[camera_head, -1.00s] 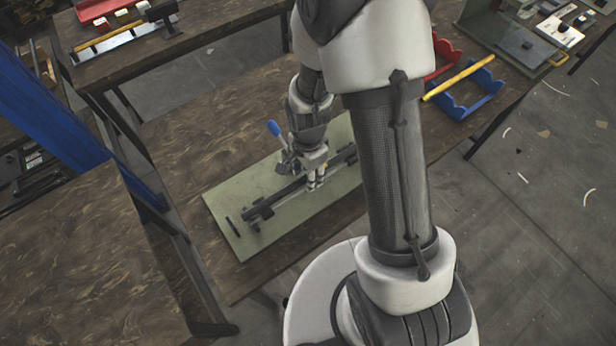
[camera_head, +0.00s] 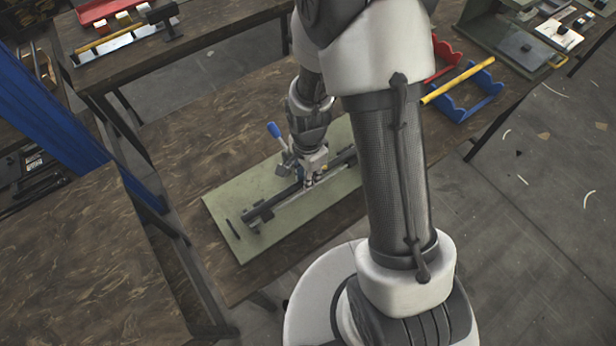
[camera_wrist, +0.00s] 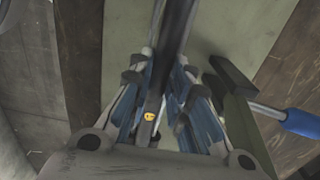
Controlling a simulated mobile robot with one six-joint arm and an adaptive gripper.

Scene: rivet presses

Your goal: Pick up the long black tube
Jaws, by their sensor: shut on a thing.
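The long black tube (camera_head: 277,202) lies slantwise over a pale green board (camera_head: 232,197) on the brown bench. My gripper (camera_head: 309,182) points down and is shut on the tube near its middle. In the wrist view the tube (camera_wrist: 176,35) runs from the top edge down between my gripper's blue-padded fingers (camera_wrist: 168,95). A small yellow mark shows between the fingers. I cannot tell whether the tube is clear of its supports. My gripper hides part of it.
A lever with a blue handle (camera_head: 274,130) stands close beside my gripper; the handle (camera_wrist: 301,122) is at the right in the wrist view. A short dark rod (camera_head: 234,227) lies on the board's left end. A blue rack with a yellow tube (camera_head: 459,81) stands at upper right.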

